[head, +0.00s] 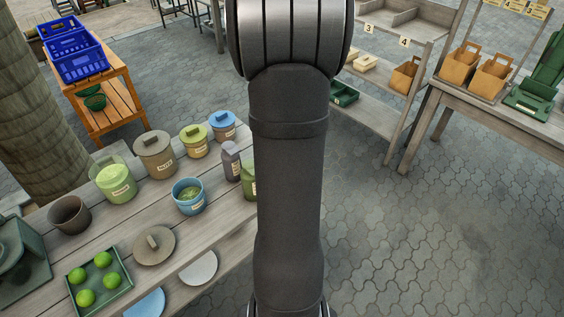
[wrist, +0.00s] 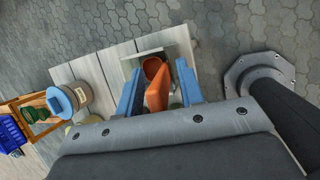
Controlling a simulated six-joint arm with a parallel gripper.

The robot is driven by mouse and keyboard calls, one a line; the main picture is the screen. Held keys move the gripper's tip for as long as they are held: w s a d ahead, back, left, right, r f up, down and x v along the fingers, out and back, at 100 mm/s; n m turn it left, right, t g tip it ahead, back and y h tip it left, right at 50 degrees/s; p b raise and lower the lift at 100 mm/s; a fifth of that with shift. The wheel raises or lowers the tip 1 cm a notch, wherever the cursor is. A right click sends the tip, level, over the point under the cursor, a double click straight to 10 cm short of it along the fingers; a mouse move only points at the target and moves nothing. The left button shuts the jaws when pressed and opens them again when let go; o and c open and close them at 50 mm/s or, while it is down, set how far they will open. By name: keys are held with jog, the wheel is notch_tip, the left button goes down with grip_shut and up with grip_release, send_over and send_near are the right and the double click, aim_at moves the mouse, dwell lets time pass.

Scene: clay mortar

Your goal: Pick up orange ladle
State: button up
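The orange ladle (wrist: 156,90) shows in the wrist view, with a rounded bowl-like end at the top and a broader part below. It stands between the two blue fingers of my gripper (wrist: 159,86). The fingers are apart, with narrow gaps seeming to show on both sides of the ladle. I cannot tell how far below the fingertips it is. Its lower part is hidden by the gripper body. In the head view my arm blocks the middle, and neither ladle nor gripper shows there.
A jar with a blue lid (wrist: 62,101) stands to the left. In the head view, jars, a blue bowl (head: 188,196) and a green lime tray (head: 126,281) crowd the left table.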

grip_shut()
notch_tip(320, 180, up, 10)
jog(key=shift+r, duration=0.1)
jog(key=c, duration=0.6)
grip_release()
grip_shut()
